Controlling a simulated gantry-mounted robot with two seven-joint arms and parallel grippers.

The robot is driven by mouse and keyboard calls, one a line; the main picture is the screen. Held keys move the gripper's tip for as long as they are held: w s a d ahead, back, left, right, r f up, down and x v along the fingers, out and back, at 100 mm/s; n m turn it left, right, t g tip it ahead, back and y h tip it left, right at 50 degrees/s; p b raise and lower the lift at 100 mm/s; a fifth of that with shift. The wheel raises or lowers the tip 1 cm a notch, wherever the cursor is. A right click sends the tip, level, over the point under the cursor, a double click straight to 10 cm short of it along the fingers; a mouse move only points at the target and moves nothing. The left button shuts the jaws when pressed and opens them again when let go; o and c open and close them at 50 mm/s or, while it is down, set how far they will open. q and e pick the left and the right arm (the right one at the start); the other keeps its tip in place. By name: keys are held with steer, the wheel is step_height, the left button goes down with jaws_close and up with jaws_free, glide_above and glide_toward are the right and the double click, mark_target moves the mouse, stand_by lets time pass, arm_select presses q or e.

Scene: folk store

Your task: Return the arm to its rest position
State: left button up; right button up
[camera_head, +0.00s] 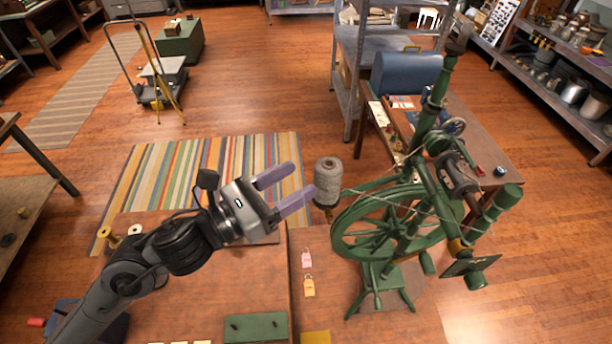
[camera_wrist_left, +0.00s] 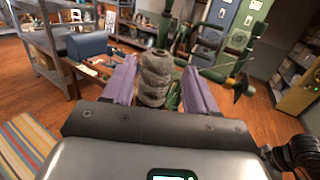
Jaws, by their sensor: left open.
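My left gripper (camera_head: 292,188) is open, its two purple fingers pointing right, above the table. A grey yarn spool (camera_head: 328,181) stands upright just beyond the fingertips. In the left wrist view the spool (camera_wrist_left: 154,80) shows between the two open fingers (camera_wrist_left: 157,88); the head view shows it a little ahead of them and not gripped. My right gripper is not in either view.
A green spinning wheel (camera_head: 385,226) stands close on the right of the spool. Pink (camera_head: 307,258) and orange (camera_head: 309,287) tags lie on the table. A green box (camera_head: 255,327) is at the front. Thread spools (camera_head: 105,234) are at left. Striped rug (camera_head: 150,175) behind.

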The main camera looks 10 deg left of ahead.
arm_select(q)
steer(key=shift+s+a, duration=0.2)
stand_by(0.3)
steer(key=s+a+f+n+y, duration=0.1)
steer(key=s+f+n+y, duration=0.3)
steer(key=f+n, duration=0.6)
steer(key=s+a+f+n+y, duration=0.25)
steer(key=s+f+n, duration=0.35)
steer(key=f, duration=0.6)
steer(key=s+a+f+n+g+y, duration=0.4)
steer(key=s+a+f+n, duration=0.25)
steer(key=n, duration=0.75)
steer(key=s+a+f+n+g+y, duration=0.3)
steer(key=s+a+f+n+g, duration=0.3)
steer(key=n, duration=0.7)
step_height(320, 180, up, 19)
steer(key=t+p, duration=0.1)
steer(key=p, duration=1.7)
steer(key=shift+s+d+r+n, duration=0.2)
steer(key=shift+d+n, duration=0.2)
steer(key=shift+d, duration=0.05)
